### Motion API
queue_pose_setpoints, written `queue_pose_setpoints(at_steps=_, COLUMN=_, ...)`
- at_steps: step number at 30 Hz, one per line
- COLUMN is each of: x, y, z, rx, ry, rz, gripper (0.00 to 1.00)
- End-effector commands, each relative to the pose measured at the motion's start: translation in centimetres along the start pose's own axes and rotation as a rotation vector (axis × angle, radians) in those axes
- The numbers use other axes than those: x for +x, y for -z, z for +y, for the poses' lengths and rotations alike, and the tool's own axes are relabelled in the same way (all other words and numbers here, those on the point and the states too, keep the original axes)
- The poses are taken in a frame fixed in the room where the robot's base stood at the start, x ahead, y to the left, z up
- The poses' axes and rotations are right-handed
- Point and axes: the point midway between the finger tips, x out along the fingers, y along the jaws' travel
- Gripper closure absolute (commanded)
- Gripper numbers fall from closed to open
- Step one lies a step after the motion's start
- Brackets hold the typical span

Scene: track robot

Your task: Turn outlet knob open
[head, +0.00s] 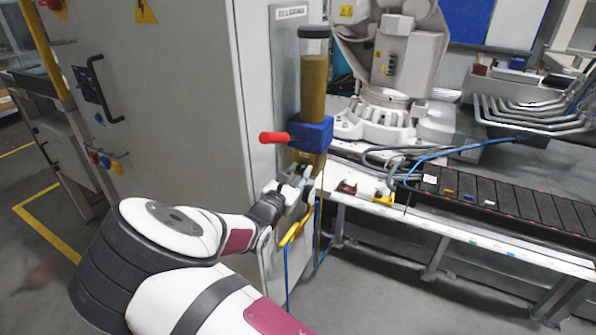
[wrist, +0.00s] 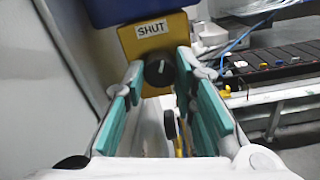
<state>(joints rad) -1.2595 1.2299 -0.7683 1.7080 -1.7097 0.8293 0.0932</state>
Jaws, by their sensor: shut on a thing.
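The outlet knob (wrist: 158,73) is a dark round knob with a small pale mark, seen in the wrist view on a yellow block (wrist: 152,45) with a "SHUT" label (wrist: 152,29). My gripper (wrist: 160,75) has its teal-padded fingers on either side of the knob, shut on it. In the head view, my gripper (head: 300,178) is at the yellow block (head: 309,158), just under a blue block (head: 312,130). The knob is hidden there by my fingers.
A red handle (head: 273,137) sticks out left from the blue block, above my gripper. A filled clear column (head: 313,85) rises from that block. A grey cabinet (head: 190,90) stands close on the left. A bench with a dark conveyor (head: 500,200) extends right.

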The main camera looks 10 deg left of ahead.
Motion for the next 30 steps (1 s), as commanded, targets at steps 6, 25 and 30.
queue_pose_setpoints(at_steps=6, x=0.03, y=-0.04, z=-0.11, rx=0.206, ry=0.004, rz=-0.008, gripper=1.00)
queue_pose_setpoints(at_steps=25, x=0.03, y=0.17, z=-0.09, rx=0.797, ry=0.009, rz=-0.034, gripper=1.00)
queue_pose_setpoints(at_steps=30, x=0.03, y=0.25, z=-0.12, rx=0.928, ry=0.011, rz=-0.040, gripper=1.00)
